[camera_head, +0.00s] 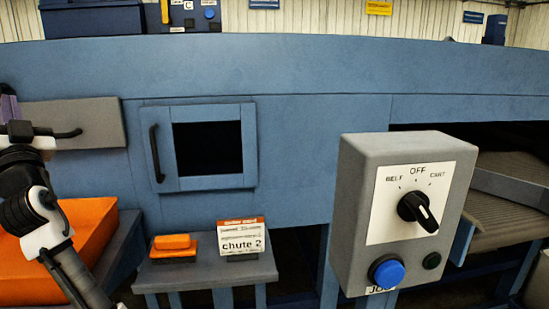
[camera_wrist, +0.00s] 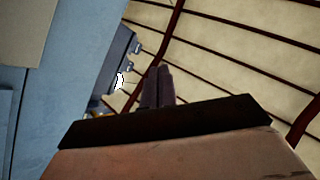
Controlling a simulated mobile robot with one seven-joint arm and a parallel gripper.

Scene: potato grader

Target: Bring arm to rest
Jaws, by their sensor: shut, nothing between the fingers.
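My arm stands at the left edge of the head view, its black and white links in front of an orange-filled bin. A blue panel fills the left of the wrist view. The fingers appear clear of any object.
A grey control box (camera_head: 355,190) with a rotary knob (camera_head: 418,212) and a blue button (camera_head: 387,272) stands at right. A low grey stand (camera_head: 215,272) holds an orange block (camera_head: 173,247) and a "chute 2" card (camera_head: 241,237). Behind is a blue machine with a small dark-windowed door (camera_head: 250,145).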

